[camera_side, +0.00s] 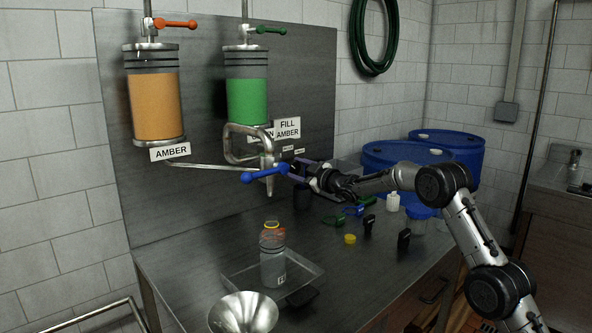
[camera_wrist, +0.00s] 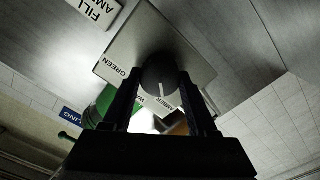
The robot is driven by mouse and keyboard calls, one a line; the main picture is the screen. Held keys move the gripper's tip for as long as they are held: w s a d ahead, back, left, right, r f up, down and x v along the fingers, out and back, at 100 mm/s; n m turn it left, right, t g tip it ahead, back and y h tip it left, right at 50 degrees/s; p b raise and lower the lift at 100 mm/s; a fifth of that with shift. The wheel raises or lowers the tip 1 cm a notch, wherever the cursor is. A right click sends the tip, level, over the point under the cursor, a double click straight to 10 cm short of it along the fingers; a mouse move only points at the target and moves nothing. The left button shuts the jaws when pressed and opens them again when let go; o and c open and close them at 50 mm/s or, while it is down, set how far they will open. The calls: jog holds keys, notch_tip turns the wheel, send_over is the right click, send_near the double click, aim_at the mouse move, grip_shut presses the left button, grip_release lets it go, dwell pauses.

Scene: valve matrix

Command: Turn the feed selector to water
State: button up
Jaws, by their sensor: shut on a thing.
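The feed selector is a dark round knob (camera_wrist: 160,72) on a square pale plate (camera_wrist: 122,50) in the wrist view. The plate carries a GREEN label (camera_wrist: 112,77), an AMBER label (camera_wrist: 168,104) and a partly hidden label starting with W (camera_wrist: 141,98). The knob's white pointer line points down in the picture, toward the AMBER side. My gripper (camera_wrist: 159,78) is shut on the knob, one finger on each side. In the side view my gripper (camera_side: 300,170) is at the back panel behind the blue lever (camera_side: 262,175); the knob itself is hard to make out there.
A FILL AMBER sign (camera_side: 288,128) hangs above. The amber tank (camera_side: 155,105) and green tank (camera_side: 247,100) are on the panel (camera_side: 210,200). A clear bottle (camera_side: 272,262) stands on a tray (camera_side: 240,282), near a funnel (camera_side: 243,312). Small items and blue drums (camera_side: 440,150) lie to the right.

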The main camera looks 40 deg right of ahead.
jog(key=shift+c, duration=0.5)
jog(key=shift+m, duration=0.4)
jog(key=m, duration=0.3)
jog(key=shift+m, duration=0.4)
jog(key=m, duration=0.5)
jog(key=shift+d, duration=0.15)
jog(key=o, duration=1.4)
